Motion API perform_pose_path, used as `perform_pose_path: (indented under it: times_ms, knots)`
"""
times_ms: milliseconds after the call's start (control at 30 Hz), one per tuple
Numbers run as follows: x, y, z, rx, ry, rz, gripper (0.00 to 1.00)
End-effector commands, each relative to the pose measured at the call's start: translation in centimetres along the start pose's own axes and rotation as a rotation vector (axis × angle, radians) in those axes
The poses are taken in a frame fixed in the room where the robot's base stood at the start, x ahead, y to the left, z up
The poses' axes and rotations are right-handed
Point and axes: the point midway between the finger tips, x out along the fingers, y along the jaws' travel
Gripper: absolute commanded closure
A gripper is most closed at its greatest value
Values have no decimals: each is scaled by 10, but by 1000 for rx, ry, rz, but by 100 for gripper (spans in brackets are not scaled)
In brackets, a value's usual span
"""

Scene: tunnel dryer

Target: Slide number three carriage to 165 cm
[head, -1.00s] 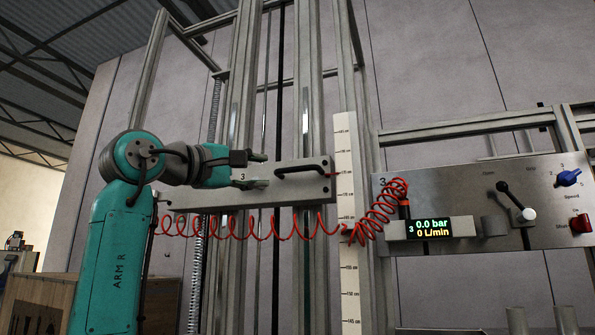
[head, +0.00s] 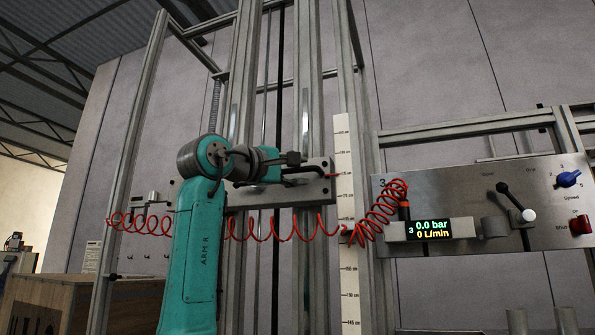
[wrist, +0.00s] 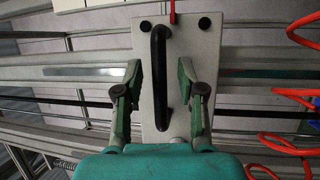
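The number three carriage is a grey plate (head: 326,190) on the vertical rails; its number is hidden behind my arm. A black bar handle (wrist: 158,75) stands on it. The carriage's red pointer (head: 334,175) reaches the white vertical scale (head: 346,245), near a mark that seems to be 175; the figures are too small to be sure. My gripper (head: 288,170) is at the carriage's front. In the wrist view my gripper (wrist: 160,88) is open, with one finger on each side of the handle and gaps between.
A red coiled hose (head: 285,228) hangs below the carriage and runs to the control panel (head: 465,190) on the right. A wooden crate (head: 50,300) stands lower left.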

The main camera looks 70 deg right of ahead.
Motion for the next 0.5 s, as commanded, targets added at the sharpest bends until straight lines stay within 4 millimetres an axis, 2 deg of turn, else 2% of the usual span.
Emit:
perform_pose_path:
  times_ms: [267,300,433,467,500]
  knots:
    - [2,0,0,0,0,0,61]
    - [2,0,0,0,0,0,63]
    - [2,0,0,0,0,0,96]
    - [2,0,0,0,0,0,100]
    - [2,0,0,0,0,0,100]
